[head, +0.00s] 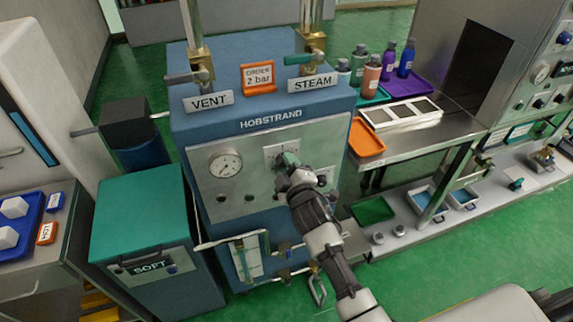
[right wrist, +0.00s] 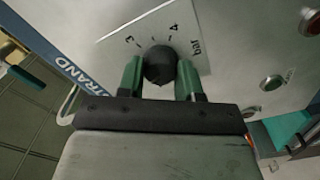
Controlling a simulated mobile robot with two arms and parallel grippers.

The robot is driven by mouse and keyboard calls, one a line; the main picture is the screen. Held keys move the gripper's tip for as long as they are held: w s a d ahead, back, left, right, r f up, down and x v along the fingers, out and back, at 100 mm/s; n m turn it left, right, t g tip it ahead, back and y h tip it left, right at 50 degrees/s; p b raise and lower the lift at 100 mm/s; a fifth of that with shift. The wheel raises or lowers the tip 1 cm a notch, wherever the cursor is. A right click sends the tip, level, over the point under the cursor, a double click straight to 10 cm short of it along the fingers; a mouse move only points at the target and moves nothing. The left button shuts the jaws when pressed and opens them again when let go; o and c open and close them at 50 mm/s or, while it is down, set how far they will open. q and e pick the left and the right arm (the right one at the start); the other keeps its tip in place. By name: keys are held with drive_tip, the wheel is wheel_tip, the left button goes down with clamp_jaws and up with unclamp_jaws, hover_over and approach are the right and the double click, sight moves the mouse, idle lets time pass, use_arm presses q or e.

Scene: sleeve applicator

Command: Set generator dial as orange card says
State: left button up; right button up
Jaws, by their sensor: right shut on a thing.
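The blue generator (head: 200,140), lettered HOBSTRAND, stands in the middle of the head view. An orange card (head: 258,90) on its top reads "ORDER 2 bar". My right gripper (head: 286,163) is at the dial plate (head: 269,153) on its front panel. In the right wrist view the green fingers of my right gripper (right wrist: 160,78) are shut on the round black dial (right wrist: 159,63), one on each side. The scale plate (right wrist: 150,28) shows a 3, a 4 and "bar"; the gripper hides its lower part. I cannot make out the dial's pointer. My left gripper is not in view.
A round gauge (head: 225,165) sits left of the dial. VENT (head: 208,101) and STEAM (head: 312,83) signs stand on top by the valves. A teal SOFT cabinet (head: 140,215) is at left. A steel bench (head: 440,130) with bottles and trays is at right.

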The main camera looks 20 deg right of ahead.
drive_tip(key=shift+m+p, duration=0.35)
drive_tip(key=shift+m, duration=1.55)
drive_tip(key=o, duration=0.9)
drive_tip(key=s, duration=0.5)
drive_tip(key=s+b, duration=0.1)
drive_tip(key=s, duration=0.4)
drive_tip(key=shift+s+d, duration=0.2)
drive_tip(key=shift+s, duration=0.2)
